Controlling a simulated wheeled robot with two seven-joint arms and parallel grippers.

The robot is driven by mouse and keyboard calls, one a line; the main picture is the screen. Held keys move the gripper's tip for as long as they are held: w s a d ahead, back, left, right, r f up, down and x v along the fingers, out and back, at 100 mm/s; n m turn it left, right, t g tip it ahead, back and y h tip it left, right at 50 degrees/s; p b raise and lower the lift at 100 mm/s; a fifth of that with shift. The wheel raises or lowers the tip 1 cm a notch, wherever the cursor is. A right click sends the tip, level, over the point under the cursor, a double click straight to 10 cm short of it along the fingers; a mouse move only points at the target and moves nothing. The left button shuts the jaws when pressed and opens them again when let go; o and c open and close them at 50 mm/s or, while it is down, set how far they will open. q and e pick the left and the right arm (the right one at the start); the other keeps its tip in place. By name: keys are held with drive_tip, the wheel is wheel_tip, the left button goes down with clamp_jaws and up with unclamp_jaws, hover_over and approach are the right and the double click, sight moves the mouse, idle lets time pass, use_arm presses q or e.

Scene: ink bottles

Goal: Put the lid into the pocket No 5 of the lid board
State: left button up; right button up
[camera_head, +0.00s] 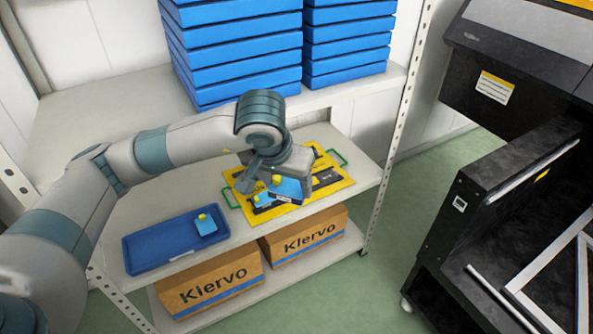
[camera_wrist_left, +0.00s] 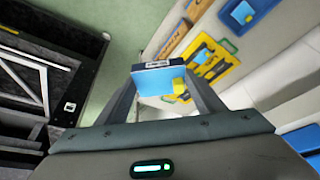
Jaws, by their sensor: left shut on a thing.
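I cannot read the pocket numbers or make out a loose lid. My right gripper is out of view.
A blue tray (camera_head: 150,258) holds another blue bottle (camera_head: 207,226) with a yellow lid, left of the board. Stacked blue trays (camera_head: 235,60) stand on the upper shelf. Cardboard boxes (camera_head: 215,285) fill the bottom shelf. A dark machine (camera_head: 480,200) stands at the right.

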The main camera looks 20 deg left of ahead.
use_arm(q)
drive_tip(key=shift+d, duration=0.25)
